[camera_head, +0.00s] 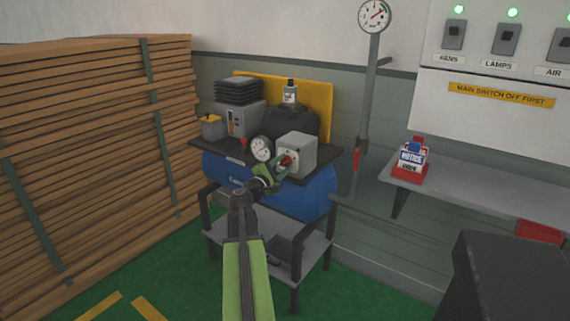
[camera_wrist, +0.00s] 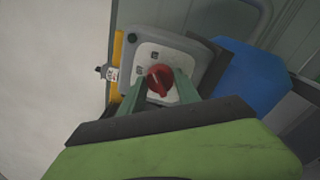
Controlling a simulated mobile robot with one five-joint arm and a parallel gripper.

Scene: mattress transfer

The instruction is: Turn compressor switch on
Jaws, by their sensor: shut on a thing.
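The compressor (camera_head: 308,197) has a blue tank on a dark metal stand. A grey switch box (camera_head: 301,152) stands at the right of its top, with a red rotary knob (camera_head: 287,160) on its front. In the wrist view the red knob (camera_wrist: 160,80) sits on a pale plate of the grey box (camera_wrist: 198,54). My gripper (camera_head: 282,167) reaches the box from the front, and its two green fingers in the wrist view (camera_wrist: 160,88) are shut on the red knob, one on each side. The fingers hide part of the knob and plate.
A round gauge (camera_head: 262,149) stands just left of the knob. Stacked planks (camera_head: 90,150) fill the left side. A wall shelf (camera_head: 470,195) with a red notice holder (camera_head: 411,165) is at the right. A dark block (camera_head: 510,275) stands at the front right.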

